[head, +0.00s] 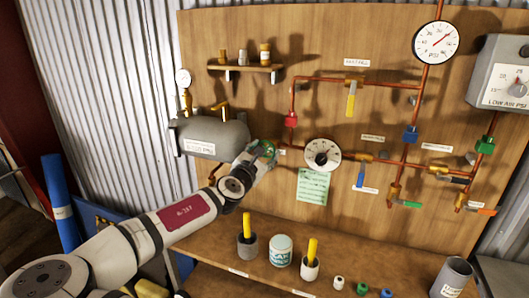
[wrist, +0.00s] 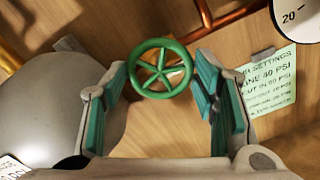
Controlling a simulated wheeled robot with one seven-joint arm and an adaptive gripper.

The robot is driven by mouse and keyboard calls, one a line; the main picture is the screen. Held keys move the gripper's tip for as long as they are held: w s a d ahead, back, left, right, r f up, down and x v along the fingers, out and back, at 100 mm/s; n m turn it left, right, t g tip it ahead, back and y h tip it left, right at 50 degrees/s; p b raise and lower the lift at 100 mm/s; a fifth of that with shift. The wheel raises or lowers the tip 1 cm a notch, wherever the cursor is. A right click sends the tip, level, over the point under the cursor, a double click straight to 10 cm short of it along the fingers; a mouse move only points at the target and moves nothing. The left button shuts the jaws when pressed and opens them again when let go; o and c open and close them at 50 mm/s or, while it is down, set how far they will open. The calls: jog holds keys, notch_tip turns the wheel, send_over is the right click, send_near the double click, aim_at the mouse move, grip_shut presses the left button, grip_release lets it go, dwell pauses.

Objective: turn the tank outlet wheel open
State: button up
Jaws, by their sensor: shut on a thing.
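The green five-spoked tank outlet wheel (wrist: 160,68) sits between the fingertips of my gripper (wrist: 162,78) in the wrist view. My gripper is shut on the wheel, with one green-padded finger on each side. In the head view my gripper (head: 264,150) reaches the wheel at the right end of the grey tank (head: 210,138), and its fingers largely cover the wheel. The tank's rounded end also fills the left of the wrist view (wrist: 60,105).
A pressure dial (head: 322,154) and a green note (head: 313,186) are close right of my gripper. Copper pipes with coloured valve handles cross the wooden board. A shelf below holds a tin (head: 281,250) and cups with yellow sticks. A small shelf (head: 245,68) hangs above the tank.

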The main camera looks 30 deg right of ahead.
jog(key=shift+n+p, duration=0.6)
jog(key=shift+n, duration=1.1)
jog(key=shift+f, duration=0.1)
jog(key=o, duration=1.1)
jog(key=shift+o, duration=0.2)
jog(key=v, duration=1.2)
